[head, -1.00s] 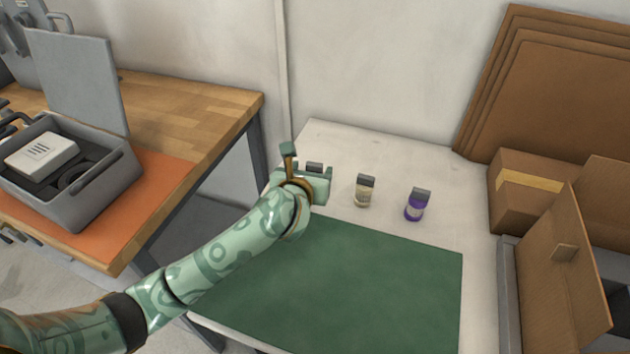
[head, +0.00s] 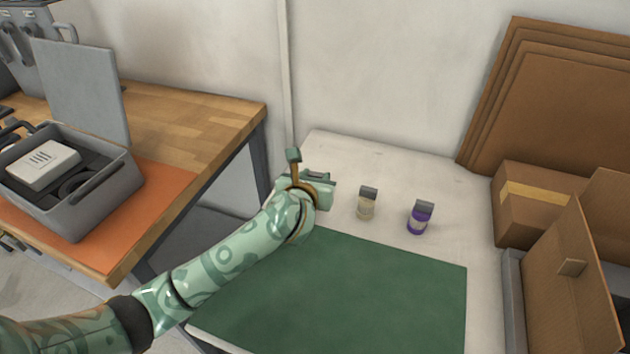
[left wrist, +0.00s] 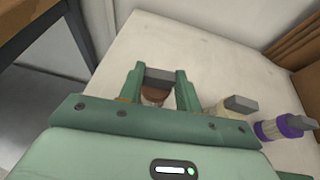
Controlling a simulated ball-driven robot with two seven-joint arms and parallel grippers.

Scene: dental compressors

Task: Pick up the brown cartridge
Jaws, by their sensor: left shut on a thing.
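The brown cartridge (left wrist: 155,95) shows in the left wrist view, with a grey cap and a brown body. My left gripper (left wrist: 160,82) is shut on it, one finger on each side. In the head view my left gripper (head: 322,180) is at the back left of the white table, and its own hand hides the cartridge there. A cream cartridge (head: 366,204) with a grey cap stands just right of the gripper. A purple cartridge (head: 420,217) stands further right. My right gripper is in neither view.
A green mat (head: 350,290) covers the front of the white table (head: 400,165). Cardboard boxes (head: 530,205) stand at the right. A wooden bench (head: 190,115) at the left bears an open grey case (head: 95,205) on an orange mat (head: 150,220).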

